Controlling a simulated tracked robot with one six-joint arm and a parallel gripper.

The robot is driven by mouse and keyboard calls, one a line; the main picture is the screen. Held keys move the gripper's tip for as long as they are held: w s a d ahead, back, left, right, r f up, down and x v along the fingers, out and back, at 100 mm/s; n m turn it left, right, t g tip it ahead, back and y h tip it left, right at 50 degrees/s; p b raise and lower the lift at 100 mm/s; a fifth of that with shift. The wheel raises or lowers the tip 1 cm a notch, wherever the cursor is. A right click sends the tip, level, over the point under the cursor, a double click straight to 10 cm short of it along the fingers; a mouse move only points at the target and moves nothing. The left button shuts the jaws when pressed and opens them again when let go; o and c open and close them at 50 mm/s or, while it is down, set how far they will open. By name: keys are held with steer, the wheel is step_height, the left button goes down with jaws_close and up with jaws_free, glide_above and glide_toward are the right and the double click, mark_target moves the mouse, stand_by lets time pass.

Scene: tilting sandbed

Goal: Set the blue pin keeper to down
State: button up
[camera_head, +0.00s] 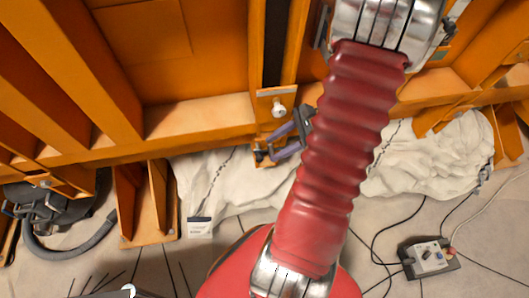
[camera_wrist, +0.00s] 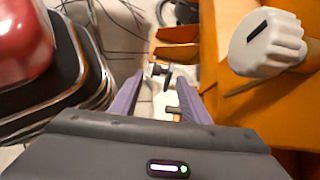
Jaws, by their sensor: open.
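My gripper (camera_head: 268,149) is open, with its two purple fingers beside the orange frame, just below a pale round knob (camera_head: 278,108). In the wrist view the fingers of my gripper (camera_wrist: 160,79) are spread apart with nothing gripped. A small metal and black fitting (camera_wrist: 162,72) shows at the gap between the fingertips, and a short dark peg (camera_wrist: 173,110) shows deeper between the fingers. I cannot tell whether either is part of the pin keeper. No clearly blue keeper is visible, so its position cannot be read. My arm hides part of the frame.
The ribbed white knob (camera_wrist: 268,45) stands close to the right finger. The orange frame (camera_head: 200,115) runs across the scene. White sheeting (camera_head: 430,160) lies below it. A grey control box (camera_head: 430,257) with cables sits on the floor at right, and a black hose (camera_head: 75,245) at left.

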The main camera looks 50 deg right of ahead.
mark_target(260, 156)
steer(key=x, duration=0.6)
steer(key=shift+c, duration=0.5)
